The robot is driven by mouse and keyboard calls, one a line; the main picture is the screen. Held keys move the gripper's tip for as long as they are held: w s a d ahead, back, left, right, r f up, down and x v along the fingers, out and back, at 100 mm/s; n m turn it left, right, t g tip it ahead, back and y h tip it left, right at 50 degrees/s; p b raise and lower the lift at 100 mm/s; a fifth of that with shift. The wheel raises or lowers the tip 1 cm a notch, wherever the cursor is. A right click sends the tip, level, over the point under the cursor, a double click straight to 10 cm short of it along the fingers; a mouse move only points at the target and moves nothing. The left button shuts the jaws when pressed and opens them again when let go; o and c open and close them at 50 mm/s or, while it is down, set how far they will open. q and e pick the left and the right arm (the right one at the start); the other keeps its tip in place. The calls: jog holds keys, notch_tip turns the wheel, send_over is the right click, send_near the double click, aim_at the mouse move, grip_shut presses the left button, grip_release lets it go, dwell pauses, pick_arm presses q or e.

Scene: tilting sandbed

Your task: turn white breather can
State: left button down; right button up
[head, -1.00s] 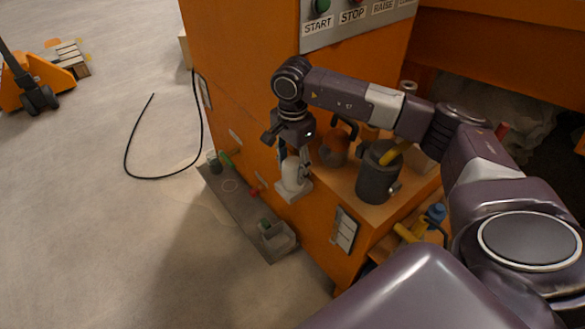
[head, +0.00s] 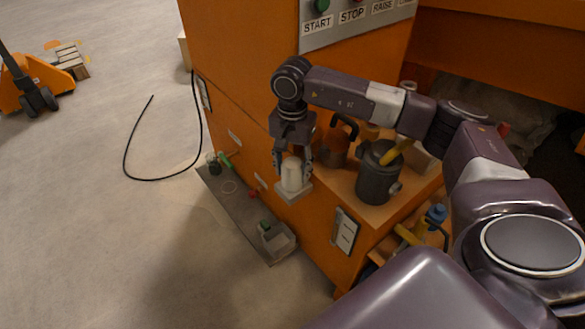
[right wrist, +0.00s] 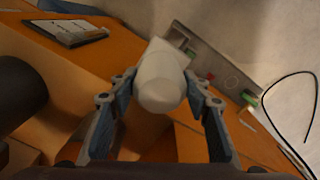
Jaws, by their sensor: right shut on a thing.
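The white breather can (head: 292,178) stands upright on a small pale square mount (head: 294,196) at the side of the orange machine. My right gripper (head: 292,167) reaches down over it with a finger on each side, shut on it. In the right wrist view the can (right wrist: 160,84) is a rounded white cylinder between the two blue-grey fingers. My left gripper is not in view.
A black cable (head: 126,150) lies to the left.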

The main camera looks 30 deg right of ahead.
jog(key=o, duration=1.2)
jog(key=shift+c, duration=0.2)
notch_tip(320, 180, up, 12)
jog(key=shift+r, duration=0.1)
